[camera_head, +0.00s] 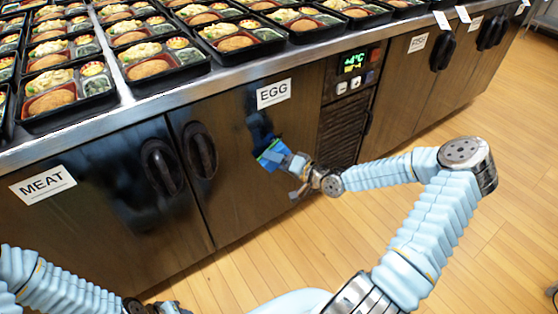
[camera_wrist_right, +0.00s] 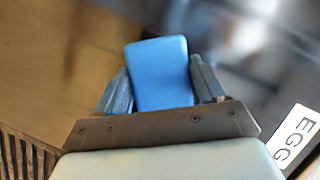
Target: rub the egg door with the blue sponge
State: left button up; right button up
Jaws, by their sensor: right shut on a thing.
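The egg door (camera_head: 240,190) is the dark cabinet door with the white EGG label (camera_head: 273,93), left of the control panel. A dark smudgy patch (camera_head: 257,122) shows on it below the label. My right gripper (camera_head: 277,158) is at this door, shut on the blue sponge (camera_head: 268,153). In the right wrist view, the sponge (camera_wrist_right: 160,72) sits between both fingers and sticks out past them. The sponge is at or very near the door face; contact is not clear. My left gripper (camera_head: 168,306) shows only partly at the bottom edge, away from the door.
Rows of filled bento trays (camera_head: 150,68) stand on the metal counter above. The MEAT door (camera_head: 100,210) is at the left, the FISH door (camera_head: 420,85) at the right. Black handles (camera_head: 200,150) stick out. A control panel (camera_head: 352,75) adjoins the egg door. The wooden floor (camera_head: 500,180) is clear.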

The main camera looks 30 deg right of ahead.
aim_at(289, 150)
notch_tip(289, 150, up, 2)
jog(key=shift+w+r, duration=0.15)
jog(key=shift+r, duration=0.05)
jog(key=shift+w+d, duration=0.1)
jog(key=shift+d, duration=2)
jog(key=s, duration=0.6)
jog(key=shift+d, duration=0.15)
jog(key=shift+s+f, duration=0.1)
jog(key=shift+s, duration=0.05)
jog(key=shift+s+d, duration=0.1)
jog(key=shift+s, duration=1.3)
